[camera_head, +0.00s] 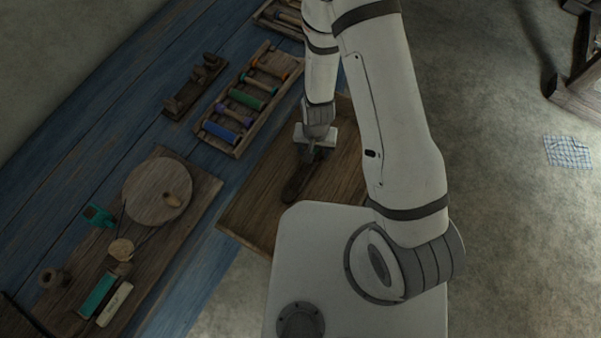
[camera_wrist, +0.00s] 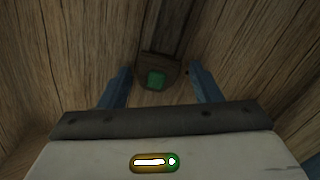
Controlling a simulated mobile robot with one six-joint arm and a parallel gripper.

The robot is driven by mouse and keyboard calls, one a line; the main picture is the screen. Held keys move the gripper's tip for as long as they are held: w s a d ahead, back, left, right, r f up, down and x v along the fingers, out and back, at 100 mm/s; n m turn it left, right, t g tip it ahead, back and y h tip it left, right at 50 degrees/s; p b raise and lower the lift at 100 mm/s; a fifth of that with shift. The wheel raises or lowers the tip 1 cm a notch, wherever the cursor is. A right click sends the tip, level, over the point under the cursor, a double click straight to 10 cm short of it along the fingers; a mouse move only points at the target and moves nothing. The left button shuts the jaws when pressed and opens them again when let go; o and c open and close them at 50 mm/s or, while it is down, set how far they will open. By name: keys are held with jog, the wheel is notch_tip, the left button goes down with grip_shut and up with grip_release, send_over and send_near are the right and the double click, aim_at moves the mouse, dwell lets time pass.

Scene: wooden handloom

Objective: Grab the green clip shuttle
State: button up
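The shuttle is a dark wooden piece (camera_head: 293,188) lying in a shallow wooden tray (camera_head: 250,213). In the wrist view its near end carries a green clip (camera_wrist: 156,80), and the dark body (camera_wrist: 172,28) runs away toward the top. My gripper (camera_head: 311,150) is over the tray at the shuttle's far end in the head view. In the wrist view my gripper (camera_wrist: 160,76) is open, with one finger on each side of the green-clip end and a visible gap on both sides. My gripper hides part of the shuttle in the head view.
A rack of coloured spools (camera_head: 236,148) lies beside the tray on the blue table (camera_head: 85,130). A small dark wooden stand (camera_head: 195,88) is behind it. A board at left holds a round disc (camera_head: 157,191), a teal item (camera_head: 98,214) and small boxes (camera_head: 115,304).

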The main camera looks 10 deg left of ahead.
jog(key=c, duration=0.9)
jog(key=shift+o, duration=0.2)
